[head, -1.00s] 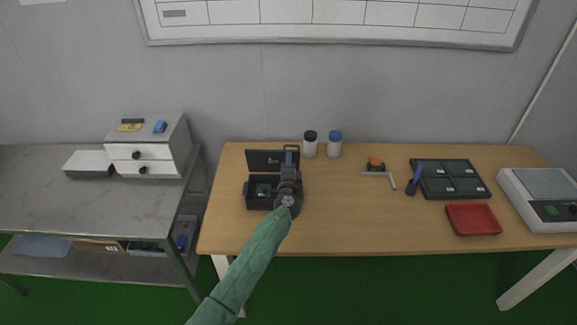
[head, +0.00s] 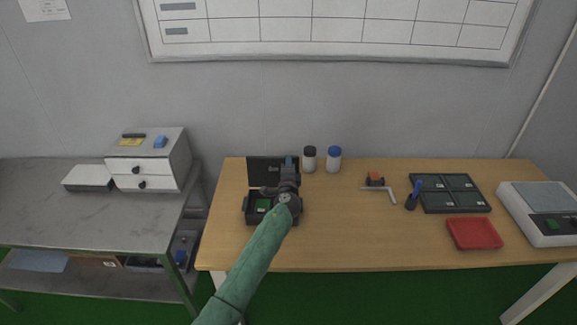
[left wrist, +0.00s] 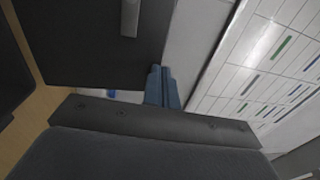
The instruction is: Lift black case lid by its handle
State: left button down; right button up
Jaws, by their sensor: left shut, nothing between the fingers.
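The black case (head: 262,207) sits on the left part of the wooden table, with green contents inside. Its lid (head: 268,168) stands open, roughly upright, at the back. My left gripper (head: 289,163) is shut and empty, raised at the right part of the lid. It covers part of the lid and case, and the lid's handle cannot be made out in the head view. In the left wrist view, the shut blue fingers (left wrist: 160,80) are beside the edge of a dark panel that looks like the lid (left wrist: 85,45), with a grey latch-like strip on it. Contact is unclear. My right gripper is not in view.
Two bottles, black-capped (head: 309,160) and blue-capped (head: 334,160), stand just right of the case. Farther right are an orange-topped item (head: 375,179), a dark compartment tray (head: 470,203), a red tray (head: 474,234) and a scale (head: 545,212). The front middle table is clear.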

pick_arm(q)
jog(key=shift+w, duration=1.05)
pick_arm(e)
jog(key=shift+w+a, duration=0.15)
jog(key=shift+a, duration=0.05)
